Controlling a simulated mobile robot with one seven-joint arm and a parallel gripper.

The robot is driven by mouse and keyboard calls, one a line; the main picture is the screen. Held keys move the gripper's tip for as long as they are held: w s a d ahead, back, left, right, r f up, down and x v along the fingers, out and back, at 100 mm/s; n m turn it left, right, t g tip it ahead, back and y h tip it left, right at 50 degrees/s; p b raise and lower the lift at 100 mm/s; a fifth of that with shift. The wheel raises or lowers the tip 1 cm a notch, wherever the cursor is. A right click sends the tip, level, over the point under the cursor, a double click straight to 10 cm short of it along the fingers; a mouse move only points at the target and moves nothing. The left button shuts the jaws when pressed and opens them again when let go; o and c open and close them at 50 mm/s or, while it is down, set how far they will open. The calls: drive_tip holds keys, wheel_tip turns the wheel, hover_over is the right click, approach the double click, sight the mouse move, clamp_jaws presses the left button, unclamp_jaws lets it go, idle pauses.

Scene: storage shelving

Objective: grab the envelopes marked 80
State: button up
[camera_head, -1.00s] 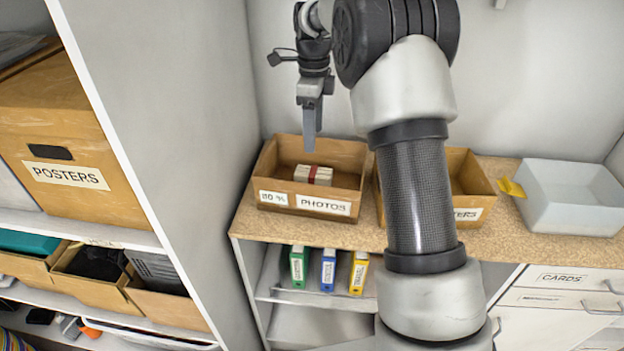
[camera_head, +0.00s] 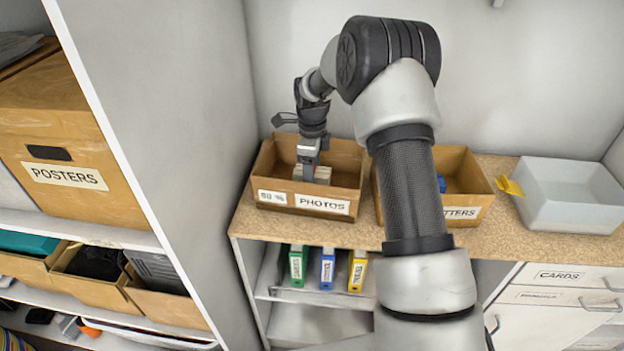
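An open brown box (camera_head: 270,209) stands on the counter at the left, with a "PHOTOS" label and a smaller label that seems to read "80" and a sign. A small pale bundle (camera_head: 322,174) lies inside it; its red band, visible earlier, is now hidden. My gripper (camera_head: 308,174) points down into this box, its fingers in front of or around the bundle. I cannot tell whether the fingers touch it or how far apart they are. I cannot read any marking on the bundle.
A second brown box (camera_head: 478,193), labelled "...TTERS", holds a blue item (camera_head: 441,184) and is partly behind my arm. A white bin (camera_head: 570,212) and yellow item (camera_head: 510,187) are at right. A grey wall panel (camera_head: 190,130) is close on the left.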

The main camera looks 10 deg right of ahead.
drive_tip(key=shift+f, duration=0.4)
drive_tip(key=shift+c, duration=0.5)
drive_tip(key=c, duration=1.1)
drive_tip(key=shift+r, duration=0.1)
drive_tip(key=shift+c, duration=0.2)
